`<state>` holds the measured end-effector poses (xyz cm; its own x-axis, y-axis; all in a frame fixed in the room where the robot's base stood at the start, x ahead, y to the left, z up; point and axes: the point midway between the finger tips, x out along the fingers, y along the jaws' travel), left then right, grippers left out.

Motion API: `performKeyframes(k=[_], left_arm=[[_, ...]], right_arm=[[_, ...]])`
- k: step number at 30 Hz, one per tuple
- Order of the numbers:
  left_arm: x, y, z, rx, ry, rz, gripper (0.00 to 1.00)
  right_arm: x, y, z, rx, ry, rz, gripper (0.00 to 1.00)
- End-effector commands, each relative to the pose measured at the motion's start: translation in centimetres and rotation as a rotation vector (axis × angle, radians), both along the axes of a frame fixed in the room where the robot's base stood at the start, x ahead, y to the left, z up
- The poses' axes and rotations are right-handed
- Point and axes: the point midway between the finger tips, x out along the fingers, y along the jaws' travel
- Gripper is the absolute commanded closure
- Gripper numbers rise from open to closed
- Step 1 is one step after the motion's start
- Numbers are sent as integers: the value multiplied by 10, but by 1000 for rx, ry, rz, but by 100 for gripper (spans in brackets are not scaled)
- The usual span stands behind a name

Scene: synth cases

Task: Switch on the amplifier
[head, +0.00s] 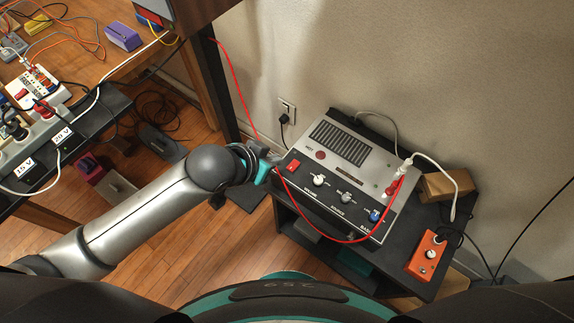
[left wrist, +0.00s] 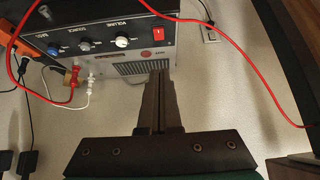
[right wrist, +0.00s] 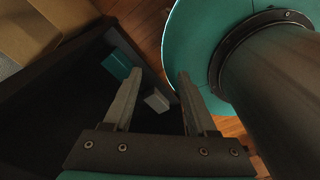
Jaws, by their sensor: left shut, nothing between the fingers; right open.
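The amplifier (head: 350,150) is a grey box with a black front panel, standing on a black stand against the wall. Its red rocker switch (head: 293,165) sits at the panel's left end in the head view, beside several knobs; whether it is on or off I cannot tell. My left gripper (head: 273,164) is shut and empty, close to the switch end of the amplifier. In the left wrist view its fingertips (left wrist: 159,73) are below the red switch (left wrist: 158,34), with no clear contact. My right gripper (right wrist: 158,75) is open and empty, over a dark shelf.
A red cable (head: 344,239) loops across the amplifier's front. An orange box (head: 426,256) and a wooden block (head: 447,184) are on the stand's right. A cluttered workbench (head: 85,40) is at the left. The right wrist view shows a teal box (right wrist: 117,65) and a white box (right wrist: 157,100).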

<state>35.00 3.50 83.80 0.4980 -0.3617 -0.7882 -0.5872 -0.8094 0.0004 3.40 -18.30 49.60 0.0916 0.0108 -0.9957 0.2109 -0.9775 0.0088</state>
Motion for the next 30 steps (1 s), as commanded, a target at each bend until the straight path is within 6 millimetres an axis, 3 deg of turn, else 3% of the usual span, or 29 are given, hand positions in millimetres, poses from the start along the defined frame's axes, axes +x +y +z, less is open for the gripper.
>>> performKeyframes(k=[15,21,30], left_arm=[[46,-34,-75,-1,-1,0,100],[42,-31,-103,3,0,-1,100],[41,-30,-112,0,0,-1,100]], right_arm=[[0,-6,-40,-9,0,3,43],[5,-13,-51,-16,-11,0,43],[24,-25,-52,-30,-41,-4,43]])
